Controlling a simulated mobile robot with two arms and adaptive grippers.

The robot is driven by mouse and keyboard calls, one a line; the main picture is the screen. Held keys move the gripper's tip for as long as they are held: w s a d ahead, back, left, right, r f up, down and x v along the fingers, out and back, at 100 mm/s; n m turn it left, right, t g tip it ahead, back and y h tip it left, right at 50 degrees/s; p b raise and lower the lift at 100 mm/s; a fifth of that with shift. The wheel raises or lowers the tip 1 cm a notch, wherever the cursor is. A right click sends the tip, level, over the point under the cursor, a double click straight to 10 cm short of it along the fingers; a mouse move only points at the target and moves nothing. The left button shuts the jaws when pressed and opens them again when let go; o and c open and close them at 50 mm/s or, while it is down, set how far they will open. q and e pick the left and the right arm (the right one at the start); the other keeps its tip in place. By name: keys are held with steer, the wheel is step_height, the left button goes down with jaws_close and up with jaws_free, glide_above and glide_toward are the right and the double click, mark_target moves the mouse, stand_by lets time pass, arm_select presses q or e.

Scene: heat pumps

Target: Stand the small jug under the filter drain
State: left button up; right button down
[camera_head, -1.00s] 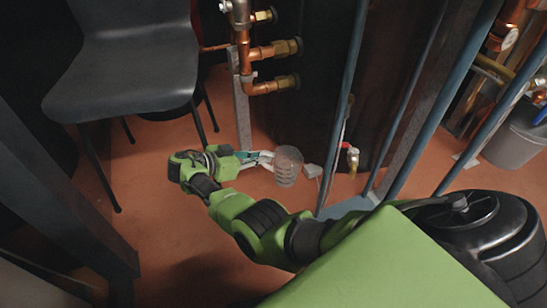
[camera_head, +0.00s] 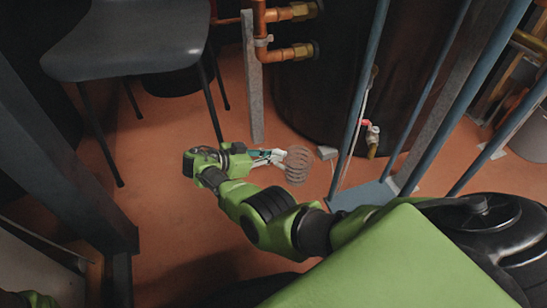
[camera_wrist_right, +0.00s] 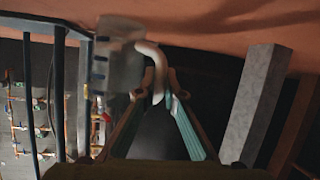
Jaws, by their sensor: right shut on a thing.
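The small jug (camera_head: 298,165) is clear and ribbed, held out to the left of the filter drain in the head view. My right gripper (camera_head: 272,157) is shut on its handle; the wrist view shows the pale curved handle (camera_wrist_right: 154,66) between the fingertips (camera_wrist_right: 163,97) and the jug body (camera_wrist_right: 115,62) beside them. The filter drain appears to be the brass valve with a red part (camera_head: 371,138), low beside the dark tank. The jug is apart from it. I cannot tell the jug's exact height above the floor.
Blue posts (camera_head: 364,90) stand between the jug and the right side, close to the valve. A small grey block (camera_head: 327,152) lies behind the jug. A grey chair (camera_head: 130,40) stands back left, beside a grey upright (camera_head: 252,85). Orange floor (camera_head: 165,215) is clear at left.

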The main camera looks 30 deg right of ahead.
steer(key=c, duration=2.1)
jaws_free()
steer(key=shift+c, duration=0.2)
steer(key=v, duration=0.7)
steer(key=shift+a, duration=0.25)
steer(key=shift+r, duration=0.15)
